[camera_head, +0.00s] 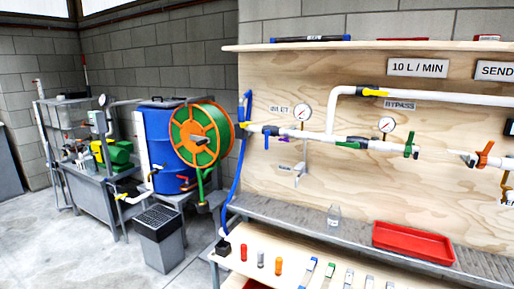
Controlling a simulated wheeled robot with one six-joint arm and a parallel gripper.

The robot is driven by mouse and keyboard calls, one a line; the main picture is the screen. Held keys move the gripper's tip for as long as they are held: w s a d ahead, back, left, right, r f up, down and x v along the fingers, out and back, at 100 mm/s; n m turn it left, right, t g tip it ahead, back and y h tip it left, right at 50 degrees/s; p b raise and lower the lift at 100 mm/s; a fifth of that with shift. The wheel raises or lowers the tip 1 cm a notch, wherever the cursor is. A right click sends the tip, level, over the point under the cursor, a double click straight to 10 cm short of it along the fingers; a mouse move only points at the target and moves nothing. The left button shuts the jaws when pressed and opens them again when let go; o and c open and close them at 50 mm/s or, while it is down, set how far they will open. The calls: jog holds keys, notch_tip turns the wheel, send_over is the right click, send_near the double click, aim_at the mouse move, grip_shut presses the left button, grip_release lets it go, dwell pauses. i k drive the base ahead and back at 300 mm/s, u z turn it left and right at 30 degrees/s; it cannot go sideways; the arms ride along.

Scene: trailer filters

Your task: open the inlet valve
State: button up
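A small label reading INLET (279,110) is on the plywood panel, left of a round gauge. Below it, the white pipe carries a black valve body with a small blue handle (267,138) that points down, across the pipe. It is small, and I cannot tell for certain whether this valve is open or shut. A yellow fitting (245,125) sits at the pipe's left end, where the blue hose (240,165) comes up. My gripper is not in view.
Other handles on the pipes are green (409,144), orange (484,154) and one by the BYPASS label (400,106). A grey ledge holds a red tray (413,242) and a clear jar (334,215). A hose reel (201,134) and grey bin (160,238) stand left; the floor at lower left is clear.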

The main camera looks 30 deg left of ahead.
aim_at(267, 133)
jog(key=u, duration=1.15)
jog(key=i, duration=1.2)
jog(key=z, duration=0.15)
jog(key=k, duration=1.25)
jog(key=u, duration=0.55)
jog(key=i, duration=0.45)
jog(key=u, duration=1.05)
jog(key=i, duration=1.4)
jog(key=z, duration=0.15)
